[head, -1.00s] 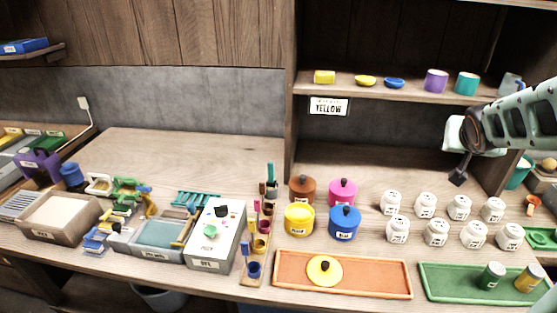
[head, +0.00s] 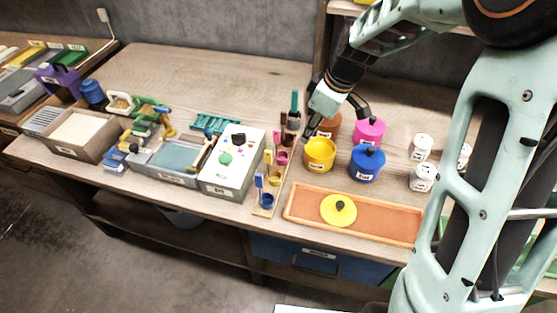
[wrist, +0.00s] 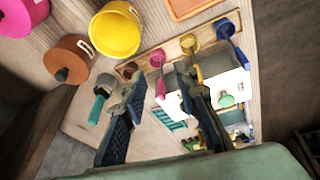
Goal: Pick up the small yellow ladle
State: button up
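The small yellow ladle (head: 275,177) hangs in a narrow wooden rack (head: 263,211), between a blue ladle (head: 267,200) and a pink one (head: 282,158). In the wrist view, the yellow ladle's bowl (wrist: 190,43) is beyond the right finger and its handle is partly behind that finger. My gripper (wrist: 158,80) is open and empty above the rack; the pink ladle's handle (wrist: 160,87) appears between its fingers. In the head view, my gripper (head: 322,118) is above and behind the rack, near the open yellow pot (head: 319,154).
A brown ladle and a teal-handled tool (wrist: 98,108) are at the rack's far end. A grey-white box (head: 232,180) stands close left of the rack. A blue pot (head: 367,163), pink pot (head: 369,132) and orange tray (head: 385,218) with a yellow lid (head: 338,210) are on the right.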

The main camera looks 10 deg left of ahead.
jog(key=s+a+n+g+y, duration=0.1)
jog(key=s+a+n+g, duration=0.15)
jog(key=a, duration=0.35)
send_near(271, 164)
jog(key=a+f, duration=0.1)
jog(key=shift+t, duration=0.45)
jog(key=shift+p+x, duration=0.85)
jog(key=shift+x, duration=2.3)
jog(key=shift+a, duration=0.15)
jog(key=shift+r, duration=0.1)
jog(key=shift+c, duration=0.6)
grip_shut()
